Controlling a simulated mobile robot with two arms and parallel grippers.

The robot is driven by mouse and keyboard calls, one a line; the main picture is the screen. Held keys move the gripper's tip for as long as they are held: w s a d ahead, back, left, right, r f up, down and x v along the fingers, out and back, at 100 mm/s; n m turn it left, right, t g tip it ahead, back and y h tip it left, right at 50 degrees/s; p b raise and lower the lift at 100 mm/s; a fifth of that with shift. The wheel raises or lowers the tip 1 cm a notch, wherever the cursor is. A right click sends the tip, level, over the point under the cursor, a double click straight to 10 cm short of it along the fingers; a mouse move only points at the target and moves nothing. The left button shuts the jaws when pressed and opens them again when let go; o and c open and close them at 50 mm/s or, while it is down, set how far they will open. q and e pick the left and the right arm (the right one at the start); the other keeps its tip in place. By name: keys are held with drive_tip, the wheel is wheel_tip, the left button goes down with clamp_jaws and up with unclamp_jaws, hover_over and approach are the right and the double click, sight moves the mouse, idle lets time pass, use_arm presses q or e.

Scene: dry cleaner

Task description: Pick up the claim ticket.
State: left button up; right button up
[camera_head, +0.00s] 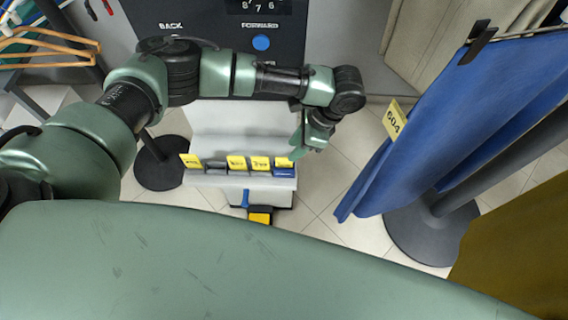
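Several yellow claim tickets stand in a row of small holders on a light grey stand (228,130). The rightmost ticket (284,162) is in a blue holder (285,172). The others, such as the left one (190,160) and a middle one (260,163), stand in grey holders; their print is too small to read. My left gripper (297,152) points down right beside the rightmost ticket and partly overlaps it in view. I cannot tell whether its fingers touch or hold that ticket. My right gripper is out of view.
A blue garment (450,120) with a yellow tag (394,120) reading 604 hangs at the right. A dark control panel (225,30) with a blue button stands behind the stand. Wooden hangers (45,45) are at the upper left. A dark round base (432,228) stands on the tiled floor.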

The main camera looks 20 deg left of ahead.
sight(284, 158)
use_arm(q)
drive_tip(key=shift+w+a+f, duration=0.1)
drive_tip(key=shift+a+f, duration=0.05)
drive_tip(key=shift+a, duration=0.25)
drive_tip(key=p+x, duration=0.2)
drive_tip(key=x, duration=0.4)
drive_tip(key=shift+f+p, duration=0.2)
drive_tip(key=shift+p, duration=0.1)
drive_tip(key=shift+f, duration=0.35)
drive_tip(key=shift+c, duration=0.3)
clamp_jaws()
